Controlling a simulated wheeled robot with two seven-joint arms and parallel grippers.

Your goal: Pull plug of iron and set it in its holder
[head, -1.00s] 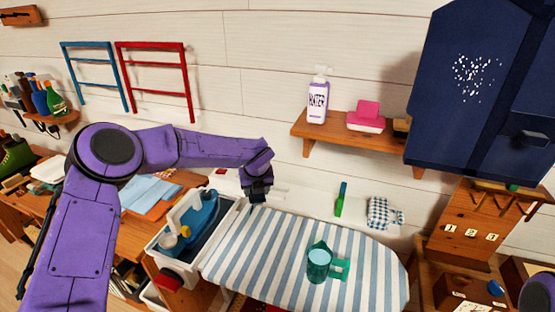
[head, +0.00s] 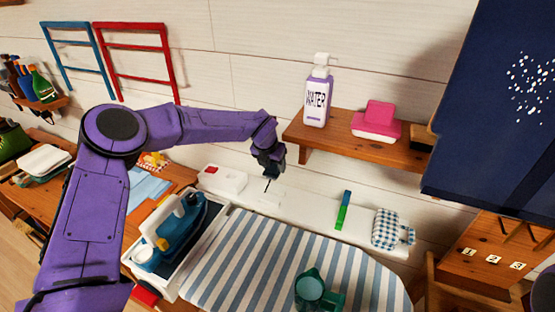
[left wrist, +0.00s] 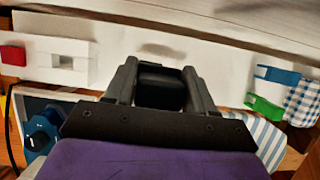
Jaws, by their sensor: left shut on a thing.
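My left gripper (head: 268,168) is above the white ledge behind the ironing board, right of the white power strip (head: 225,180) with a red switch. In the left wrist view my left gripper (left wrist: 162,92) is shut on a black block, which looks like the plug (left wrist: 160,86). A short dark line, perhaps cord, hangs below it in the head view. The blue iron (head: 183,226) is in the white-rimmed holder tray (head: 222,226) at the board's left end; its base is partly hidden. My right gripper is not in view.
The striped ironing board (head: 255,262) carries a teal cup (head: 312,290). A green-blue thing (head: 343,212) and a checked cloth pad (head: 388,228) are on the ledge.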

